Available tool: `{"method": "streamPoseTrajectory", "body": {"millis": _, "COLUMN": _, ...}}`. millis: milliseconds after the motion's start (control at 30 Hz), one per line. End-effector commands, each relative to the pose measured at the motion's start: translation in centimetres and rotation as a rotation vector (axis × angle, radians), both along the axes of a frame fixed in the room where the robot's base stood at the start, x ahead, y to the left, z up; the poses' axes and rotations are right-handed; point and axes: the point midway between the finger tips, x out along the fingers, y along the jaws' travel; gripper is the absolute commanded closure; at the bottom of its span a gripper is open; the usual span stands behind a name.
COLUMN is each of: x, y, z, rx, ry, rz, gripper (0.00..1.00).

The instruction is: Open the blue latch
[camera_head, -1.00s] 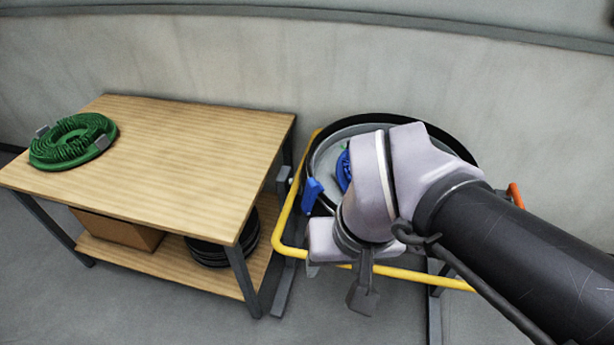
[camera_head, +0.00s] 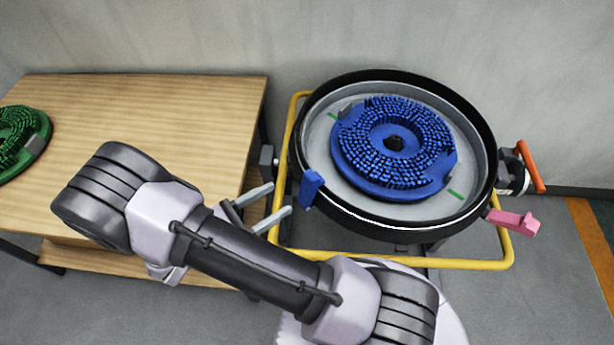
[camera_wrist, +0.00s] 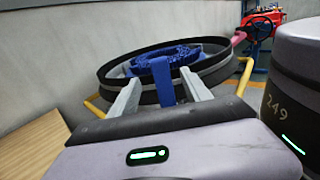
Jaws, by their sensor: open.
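The blue latch (camera_head: 311,188) stands upright on the left front rim of the round black-walled tank (camera_head: 378,228). My gripper (camera_head: 278,202) is open and empty, just to the left of the latch in the head view. In the wrist view the blue latch (camera_wrist: 163,80) shows between and beyond the two open fingers of my gripper (camera_wrist: 160,97). A small gap is visible between fingers and latch in the head view. The blue round brush (camera_head: 370,160) lies inside the tank.
A pink latch (camera_head: 513,222) sticks out at the tank's right. A yellow tube frame (camera_head: 470,264) surrounds the tank. A wooden table (camera_head: 150,120) with a green brush (camera_head: 18,140) stands at the left. An orange handle (camera_head: 531,167) is on the right side.

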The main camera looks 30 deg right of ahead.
Motion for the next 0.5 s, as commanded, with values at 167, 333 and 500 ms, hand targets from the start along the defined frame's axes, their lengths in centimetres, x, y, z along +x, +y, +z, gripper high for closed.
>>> {"method": "streamPoseTrajectory", "body": {"millis": 167, "x": 0.4, "y": -5.2, "z": -0.4, "rx": 0.001, "ry": 0.001, "rz": -0.006, "gripper": 0.44}}
{"method": "streamPoseTrajectory", "body": {"millis": 333, "x": 0.8, "y": -8.8, "z": -0.3, "rx": 0.002, "ry": -0.001, "rz": -0.004, "gripper": 0.44}}
{"method": "streamPoseTrajectory", "body": {"millis": 500, "x": 1.1, "y": -10.5, "z": -0.1, "rx": 0.002, "ry": -0.001, "rz": -0.003, "gripper": 0.44}}
